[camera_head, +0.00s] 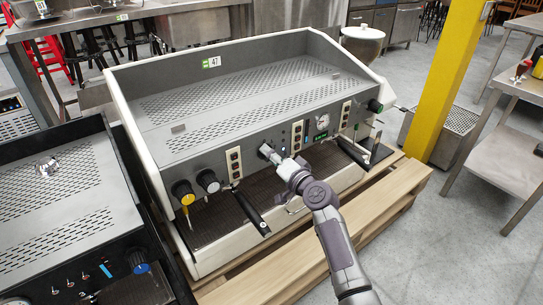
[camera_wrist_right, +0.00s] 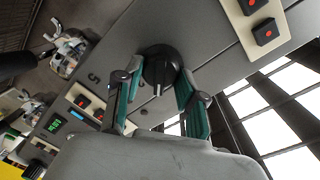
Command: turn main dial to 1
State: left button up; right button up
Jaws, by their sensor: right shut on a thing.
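The espresso machine (camera_head: 235,95) is a wide grey and cream unit on a wooden pallet. My right gripper (camera_head: 269,153) is at the middle of its front panel. In the right wrist view the main dial (camera_wrist_right: 158,66), a black round knob with a pale pointer line, sits between the two fingers of the right gripper (camera_wrist_right: 157,88). The fingers are shut on it from both sides. A number 5 is printed on the panel to the left of the dial. The gripper hides most of the dial in the head view. My left gripper is not in view.
A gauge (camera_head: 322,121) and green display (camera_head: 321,137) are right of my gripper. A portafilter handle (camera_head: 252,214) sticks out below. A second machine (camera_head: 60,205) stands left.

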jog(key=o, duration=1.1)
jog(key=shift+o, duration=0.2)
jog(key=shift+d, duration=0.1)
jog(key=v, duration=1.2)
jog(key=shift+f, duration=0.1)
